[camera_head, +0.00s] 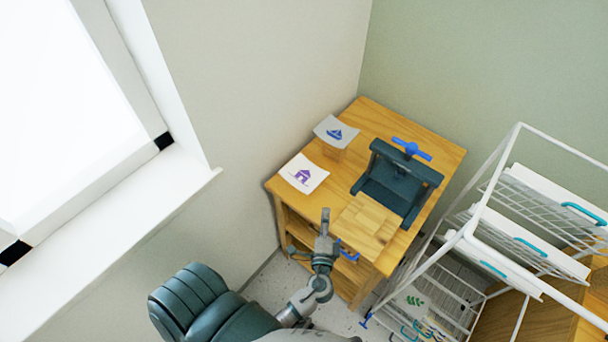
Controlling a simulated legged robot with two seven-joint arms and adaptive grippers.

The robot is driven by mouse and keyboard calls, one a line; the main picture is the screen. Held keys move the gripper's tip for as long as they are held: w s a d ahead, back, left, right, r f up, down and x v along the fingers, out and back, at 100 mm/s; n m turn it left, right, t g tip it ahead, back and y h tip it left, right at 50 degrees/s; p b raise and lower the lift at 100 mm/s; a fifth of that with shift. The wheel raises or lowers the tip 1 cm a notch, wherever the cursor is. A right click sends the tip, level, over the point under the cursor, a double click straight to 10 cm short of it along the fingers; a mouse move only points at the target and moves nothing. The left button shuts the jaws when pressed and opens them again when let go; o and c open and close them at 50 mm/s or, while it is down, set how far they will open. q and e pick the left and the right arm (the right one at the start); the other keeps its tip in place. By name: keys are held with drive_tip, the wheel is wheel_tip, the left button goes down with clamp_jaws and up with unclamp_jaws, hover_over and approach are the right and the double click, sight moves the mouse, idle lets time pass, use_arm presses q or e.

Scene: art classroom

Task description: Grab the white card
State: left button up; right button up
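A white card with a purple house print (304,174) lies on the left front part of the wooden table (447,158). A second white card with a blue sailboat print (336,132) sits behind it, seemingly on a small wooden block. A white sheet with a green leaf print (411,302) shows in the wire rack. My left gripper (326,228) points up in the picture, in front of the table's front edge and apart from the cards. Its fingers overlap from this angle, so I cannot tell its opening. I see nothing held in it. My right gripper is out of view.
A dark press with a blue handle (411,149) stands on the table, with a pale wooden board (367,222) before it. A white wire rack (474,219) with trays stands at the right. A wall and window sill (120,240) bound the left.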

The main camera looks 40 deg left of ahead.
use_arm(q)
drive_tip(key=p, duration=0.2)
approach(326, 174)
drive_tip(key=x, duration=0.5)
drive_tip(key=shift+w+d+f, duration=0.25)
drive_tip(key=shift+w+f, duration=0.05)
drive_tip(key=shift+w, duration=0.05)
drive_tip(key=x, duration=0.5)
drive_tip(key=shift+s+a+r+p, duration=0.2)
drive_tip(key=shift+s+a+p, duration=0.05)
drive_tip(key=shift+a+p, duration=0.1)
drive_tip(key=shift+w+a+f, duration=0.1)
drive_tip(key=shift+w+a, duration=0.1)
drive_tip(key=shift+w, duration=0.2)
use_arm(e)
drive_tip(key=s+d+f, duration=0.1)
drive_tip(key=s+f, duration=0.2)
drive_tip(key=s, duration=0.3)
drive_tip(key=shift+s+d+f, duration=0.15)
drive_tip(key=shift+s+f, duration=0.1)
use_arm(q)
drive_tip(key=shift+s, duration=0.1)
drive_tip(key=shift+c, duration=0.2)
clamp_jaws()
